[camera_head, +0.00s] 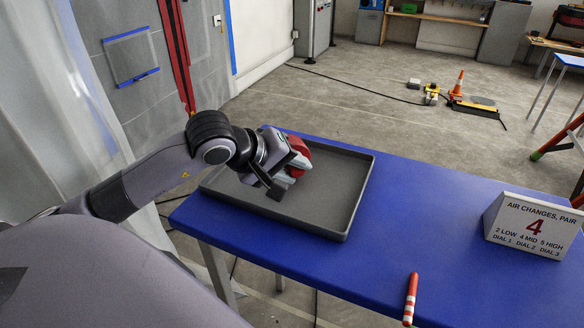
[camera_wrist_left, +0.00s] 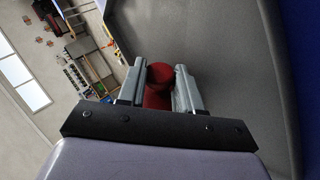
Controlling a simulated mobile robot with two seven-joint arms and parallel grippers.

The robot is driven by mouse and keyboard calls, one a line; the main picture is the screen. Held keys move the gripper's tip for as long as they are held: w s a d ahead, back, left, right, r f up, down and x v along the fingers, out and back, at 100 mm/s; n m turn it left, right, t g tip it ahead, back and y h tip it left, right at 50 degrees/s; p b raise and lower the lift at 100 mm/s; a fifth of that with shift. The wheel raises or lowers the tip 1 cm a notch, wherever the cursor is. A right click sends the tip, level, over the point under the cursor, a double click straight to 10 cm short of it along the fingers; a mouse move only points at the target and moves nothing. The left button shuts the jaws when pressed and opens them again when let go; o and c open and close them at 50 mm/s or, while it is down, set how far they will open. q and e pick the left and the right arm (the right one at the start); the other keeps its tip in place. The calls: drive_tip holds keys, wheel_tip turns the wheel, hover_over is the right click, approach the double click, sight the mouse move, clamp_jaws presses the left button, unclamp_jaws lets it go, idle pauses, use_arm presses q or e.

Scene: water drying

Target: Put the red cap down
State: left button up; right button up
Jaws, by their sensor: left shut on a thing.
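The red cap (camera_head: 302,148) is at my left gripper (camera_head: 291,166), over the grey tray (camera_head: 352,187) on the blue table. In the left wrist view the red cap (camera_wrist_left: 159,76) sits between the two fingers of the left gripper (camera_wrist_left: 160,84), which are shut on it. The cap's lower part is partly hidden by the gripper. I cannot tell whether the cap touches the tray floor. My right gripper is not in view.
The blue table (camera_head: 385,240) carries a white sign (camera_head: 533,228) reading "AIR CHANGES, PAIR 4" at the right and a red-and-white striped stick (camera_head: 410,298) near the front. The tray's right part and the table between tray and sign are clear.

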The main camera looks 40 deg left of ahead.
use_arm(q)
drive_tip(key=o, duration=1.1)
drive_tip(key=shift+c, duration=0.2)
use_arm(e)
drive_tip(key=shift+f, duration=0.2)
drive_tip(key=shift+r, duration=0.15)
use_arm(q)
drive_tip(key=shift+r, duration=0.2)
drive_tip(key=b+v, duration=0.4)
drive_tip(key=v, duration=0.8)
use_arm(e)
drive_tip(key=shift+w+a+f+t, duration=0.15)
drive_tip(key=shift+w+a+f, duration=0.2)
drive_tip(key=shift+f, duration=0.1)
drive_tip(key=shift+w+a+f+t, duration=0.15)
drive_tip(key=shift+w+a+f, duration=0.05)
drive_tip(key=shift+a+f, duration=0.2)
use_arm(q)
drive_tip(key=shift+f, duration=0.1)
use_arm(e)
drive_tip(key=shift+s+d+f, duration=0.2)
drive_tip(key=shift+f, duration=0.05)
